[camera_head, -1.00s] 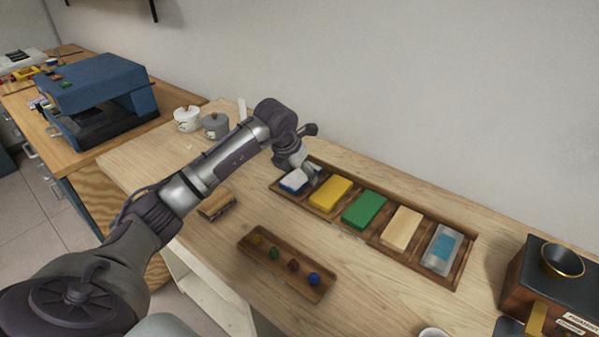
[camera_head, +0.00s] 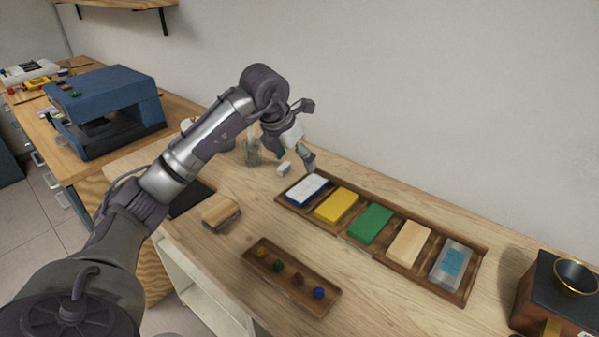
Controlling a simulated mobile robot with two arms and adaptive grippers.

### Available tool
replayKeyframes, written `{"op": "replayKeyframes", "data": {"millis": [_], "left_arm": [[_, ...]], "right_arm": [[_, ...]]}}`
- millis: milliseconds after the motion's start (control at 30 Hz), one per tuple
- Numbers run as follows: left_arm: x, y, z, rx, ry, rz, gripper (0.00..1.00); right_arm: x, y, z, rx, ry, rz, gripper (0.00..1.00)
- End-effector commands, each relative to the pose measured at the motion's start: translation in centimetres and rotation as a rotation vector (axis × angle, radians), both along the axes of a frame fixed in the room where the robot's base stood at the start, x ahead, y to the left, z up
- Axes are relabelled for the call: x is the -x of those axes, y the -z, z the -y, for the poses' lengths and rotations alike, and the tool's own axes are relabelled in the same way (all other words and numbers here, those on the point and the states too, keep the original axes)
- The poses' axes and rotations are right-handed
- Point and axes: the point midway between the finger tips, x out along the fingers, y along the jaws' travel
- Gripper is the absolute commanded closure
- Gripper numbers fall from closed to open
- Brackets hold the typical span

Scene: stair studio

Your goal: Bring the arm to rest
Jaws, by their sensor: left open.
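My left arm reaches in from the left over the wooden table (camera_head: 215,262). My left gripper (camera_head: 297,168) is open and empty, raised above the table just behind the left end of the long wooden tray (camera_head: 358,244). The tray holds a blue-and-white block (camera_head: 306,188), a yellow block (camera_head: 337,204), a green block (camera_head: 371,222), a tan block (camera_head: 408,243) and a clear-and-blue pack (camera_head: 452,265), each in its own compartment. The gripper looks apart from the blue-and-white block. My right gripper does not show.
A small tray (camera_head: 262,275) with several coloured balls lies in front. A wooden block (camera_head: 221,212) lies left of it. A blue machine (camera_head: 105,100) stands on the left bench. A dark box with a funnel (camera_head: 560,290) stands at right. Jars are partly hidden behind my arm.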

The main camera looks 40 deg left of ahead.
Motion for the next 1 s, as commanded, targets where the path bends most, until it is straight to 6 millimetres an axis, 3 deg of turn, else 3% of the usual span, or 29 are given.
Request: {"op": "replayKeyframes", "data": {"millis": [167, 700, 1000], "left_arm": [[0.4, -0.9, 0.0, 0.000, 0.000, -0.001, 0.15], [0.4, -1.1, 0.0, 0.001, 0.000, -0.001, 0.15], [0.4, -6.2, 0.0, 0.001, 0.000, 0.000, 0.15]], "right_arm": [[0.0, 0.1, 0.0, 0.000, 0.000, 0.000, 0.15], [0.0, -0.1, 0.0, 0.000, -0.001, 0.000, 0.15], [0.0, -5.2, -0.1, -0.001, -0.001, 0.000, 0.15]]}}
